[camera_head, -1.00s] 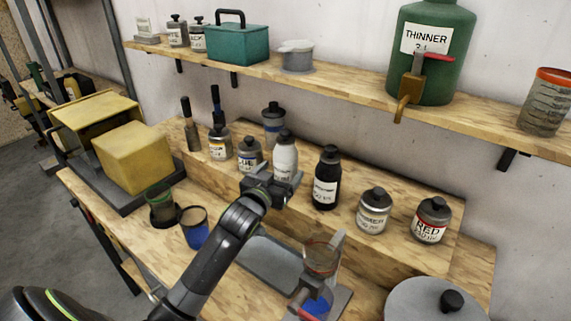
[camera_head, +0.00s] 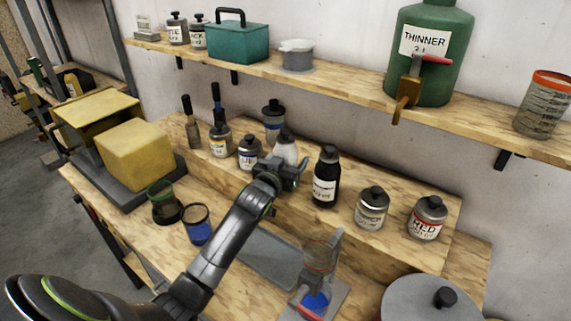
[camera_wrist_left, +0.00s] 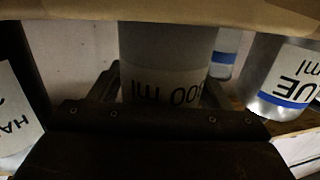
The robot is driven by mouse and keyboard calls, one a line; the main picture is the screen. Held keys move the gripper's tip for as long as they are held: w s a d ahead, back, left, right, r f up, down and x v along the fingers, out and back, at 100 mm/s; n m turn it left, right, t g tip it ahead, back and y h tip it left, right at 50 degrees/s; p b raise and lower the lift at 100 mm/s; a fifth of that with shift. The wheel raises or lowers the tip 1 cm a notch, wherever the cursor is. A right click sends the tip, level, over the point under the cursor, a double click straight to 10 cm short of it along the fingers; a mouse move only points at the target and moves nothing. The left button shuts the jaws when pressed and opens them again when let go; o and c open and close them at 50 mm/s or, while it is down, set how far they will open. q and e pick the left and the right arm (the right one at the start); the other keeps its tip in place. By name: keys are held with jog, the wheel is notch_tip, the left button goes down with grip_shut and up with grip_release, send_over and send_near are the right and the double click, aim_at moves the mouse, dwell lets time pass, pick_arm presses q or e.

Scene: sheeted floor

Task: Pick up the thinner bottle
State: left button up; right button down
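A white bottle (camera_head: 287,147) with a dark cap stands on the raised wooden step, partly hidden behind my left gripper (camera_head: 287,178). The left wrist view shows this bottle (camera_wrist_left: 165,50) close up, with an upside-down "500 ml" label; its name is not readable. My left gripper (camera_wrist_left: 160,85) has one finger on each side of the bottle, apparently open around it; firm contact is not visible. A large green jug (camera_head: 432,60) labelled "THINNER" with a tap stands on the upper shelf. My right gripper is not in view.
A black bottle (camera_head: 326,178) stands close right of the white one, and a blue-labelled tin (camera_head: 250,153) close left. Tins (camera_head: 372,208) stand further right. Cups (camera_head: 197,226), a grey tray (camera_head: 268,257) and a yellow block (camera_head: 135,155) are on the bench below.

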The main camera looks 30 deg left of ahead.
pick_arm(q)
jog(key=shift+r, duration=0.1)
jog(key=c, duration=1.1)
